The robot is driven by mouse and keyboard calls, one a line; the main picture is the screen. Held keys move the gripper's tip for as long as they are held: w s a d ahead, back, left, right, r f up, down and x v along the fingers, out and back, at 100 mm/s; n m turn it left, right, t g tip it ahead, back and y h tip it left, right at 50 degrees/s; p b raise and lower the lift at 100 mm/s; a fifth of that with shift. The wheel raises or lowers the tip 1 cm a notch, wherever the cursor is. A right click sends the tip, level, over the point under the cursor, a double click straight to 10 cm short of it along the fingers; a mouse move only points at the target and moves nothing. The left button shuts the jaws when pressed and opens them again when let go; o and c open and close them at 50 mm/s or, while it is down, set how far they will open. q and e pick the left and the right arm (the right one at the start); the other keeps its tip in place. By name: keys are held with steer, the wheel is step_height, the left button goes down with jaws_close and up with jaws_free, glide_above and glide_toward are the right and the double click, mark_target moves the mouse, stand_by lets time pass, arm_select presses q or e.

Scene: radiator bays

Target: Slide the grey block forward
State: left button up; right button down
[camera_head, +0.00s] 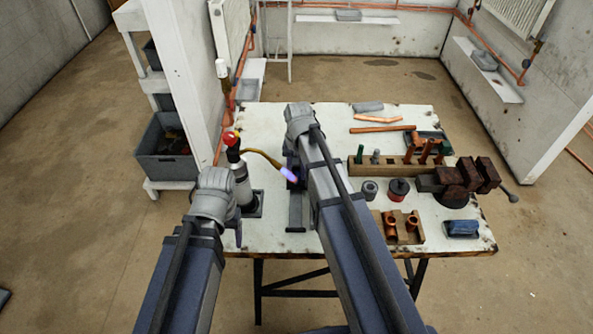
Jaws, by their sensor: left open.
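A flat grey piece (367,107) lies at the back of the white worktable (330,120); I take it for the grey block. My left gripper (238,232) is open and empty at the table's left front, beside the torch stand and well apart from the grey piece. It is partly hidden by its own wrist. My right arm reaches over the middle of the table. Its gripper (292,175) is mostly hidden behind the arm, so its jaws cannot be made out.
A blowtorch (241,180) with a red knob and a violet flame stands at the left. Copper pipes (382,129), a wooden rack (400,170), a dark red vise (465,178), a wooden fitting tray (410,232) and a blue item (462,228) fill the right side.

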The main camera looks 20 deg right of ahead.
steer(key=s, duration=0.2)
steer(key=s+a, duration=0.1)
steer(key=s, duration=0.1)
steer(key=shift+s+a, duration=0.1)
steer(key=shift+s, duration=0.05)
steer(key=c, duration=0.5)
jaws_free()
steer(key=shift+r, duration=0.1)
step_height(320, 180, up, 8)
steer(key=p, duration=0.8)
steer(key=shift+f, duration=0.2)
steer(key=shift+c, duration=0.2)
